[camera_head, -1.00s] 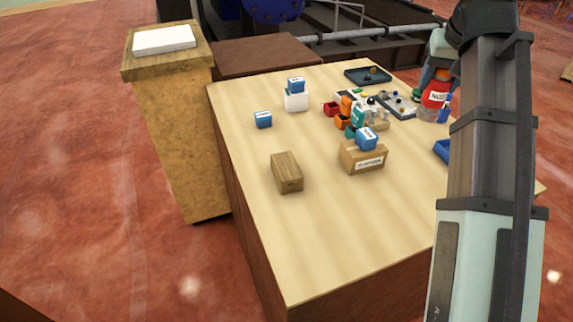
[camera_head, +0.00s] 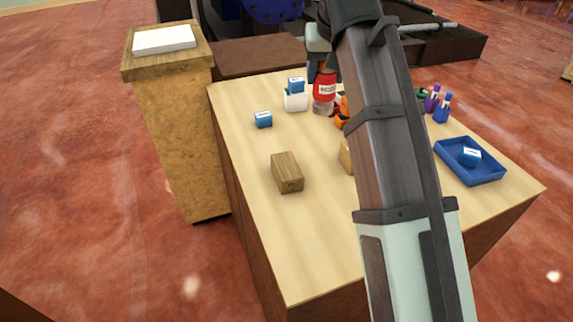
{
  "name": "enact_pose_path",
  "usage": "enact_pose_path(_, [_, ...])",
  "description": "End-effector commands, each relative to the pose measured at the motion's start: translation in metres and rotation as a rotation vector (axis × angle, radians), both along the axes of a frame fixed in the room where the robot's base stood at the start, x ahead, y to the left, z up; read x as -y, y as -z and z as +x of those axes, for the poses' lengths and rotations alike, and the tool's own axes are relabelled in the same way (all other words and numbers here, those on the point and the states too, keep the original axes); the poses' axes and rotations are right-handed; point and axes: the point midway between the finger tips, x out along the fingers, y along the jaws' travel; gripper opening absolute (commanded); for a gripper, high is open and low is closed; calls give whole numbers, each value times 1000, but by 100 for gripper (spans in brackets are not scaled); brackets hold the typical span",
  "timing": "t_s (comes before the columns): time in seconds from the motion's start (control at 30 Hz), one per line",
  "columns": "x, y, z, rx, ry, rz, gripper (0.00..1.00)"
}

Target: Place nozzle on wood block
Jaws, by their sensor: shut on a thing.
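The nozzle (camera_head: 325,86) is a red cylinder with a white label and a greyish lower part. My gripper (camera_head: 321,72) is shut on it at the back of the table, just right of a white box. My fingers are small and partly hidden by my arm. I cannot tell whether the nozzle's lower end touches the table. The wood block (camera_head: 287,173) lies on the near left part of the table, with nothing on it. It is nearer to the camera than my gripper and apart from it.
A blue box (camera_head: 263,120) stands on the table's left side. Another blue box (camera_head: 296,85) sits on the white box (camera_head: 296,102). A blue tray (camera_head: 469,162) and a pen holder are at right. My arm hides the middle. The table around the wood block is clear.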

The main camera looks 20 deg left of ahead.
Motion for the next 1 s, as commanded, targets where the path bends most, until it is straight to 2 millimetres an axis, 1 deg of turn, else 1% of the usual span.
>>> enact_pose_path(0.03, [-13,-1,-6,2,-18,1,0])
enact_pose_path(0.2, [-40,-1,-25,2,-59,0,0])
enact_pose_path(0.3, [-52,-1,-33,2,-75,0,0])
enact_pose_path(0.5, [-67,-1,-44,2,-98,0,0])
enact_pose_path(0.53, [-69,-1,-46,2,-101,0,0])
enact_pose_path(0.6, [-68,9,-47,1,-100,-1,0])
enact_pose_path(0.8, [-67,28,-46,2,-100,1,0])
enact_pose_path(0.9, [-67,41,-46,0,-100,0,0])
enact_pose_path(1.0, [-68,47,-46,2,-100,1,0])
